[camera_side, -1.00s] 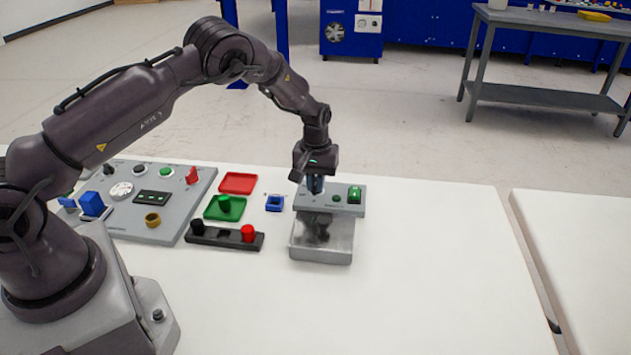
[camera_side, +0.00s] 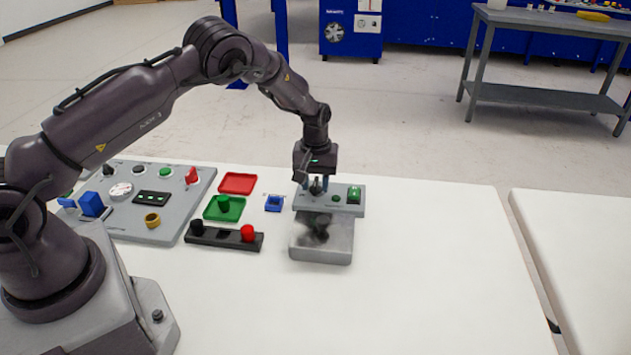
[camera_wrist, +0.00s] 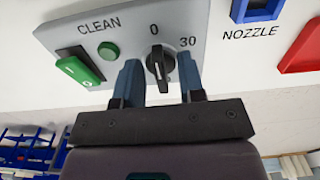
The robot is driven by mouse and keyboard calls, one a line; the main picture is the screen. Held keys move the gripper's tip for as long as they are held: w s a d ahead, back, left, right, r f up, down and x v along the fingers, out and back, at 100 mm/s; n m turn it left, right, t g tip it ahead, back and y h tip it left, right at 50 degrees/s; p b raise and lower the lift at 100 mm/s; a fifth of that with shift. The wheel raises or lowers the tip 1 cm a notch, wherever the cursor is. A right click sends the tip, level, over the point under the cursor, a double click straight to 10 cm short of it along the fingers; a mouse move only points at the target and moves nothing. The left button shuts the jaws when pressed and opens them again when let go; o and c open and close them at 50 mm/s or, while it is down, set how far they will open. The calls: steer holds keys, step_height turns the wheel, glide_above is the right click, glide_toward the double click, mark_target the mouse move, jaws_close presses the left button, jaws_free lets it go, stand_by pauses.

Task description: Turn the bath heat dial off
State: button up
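The dial (camera_wrist: 157,68) is a black knob on a grey panel (camera_wrist: 60,32). A metal bath (camera_side: 337,250) with a dark blurry patch on top stands in front of the panel.
A round green button (camera_wrist: 109,50) and a green rocker switch (camera_wrist: 80,68) sit beside the dial near "CLEAN". A blue nozzle holder (camera_side: 273,203), red tray (camera_side: 238,183), green tray (camera_side: 224,213) and black rack (camera_side: 215,238) lie left. The table's right side is clear.

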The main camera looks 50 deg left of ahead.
mark_target(315, 182)
step_height(315, 182, up, 13)
stand_by(0.6)
steer(key=s+d+r+m+t, duration=0.2)
steer(key=s+r, duration=0.4)
steer(key=s, duration=0.4)
steer(key=s+d+r+m+t, duration=0.1)
steer(key=s+d+r+m, duration=0.3)
steer(key=s, duration=0.6)
steer(key=s+d+r+m+t, duration=0.2)
steer(key=s+d+r+m, duration=0.1)
steer(key=s+r, duration=0.6)
steer(key=shift+s+d+t, duration=0.3)
steer(key=shift+s+d, duration=0.2)
steer(key=shift+s, duration=0.35)
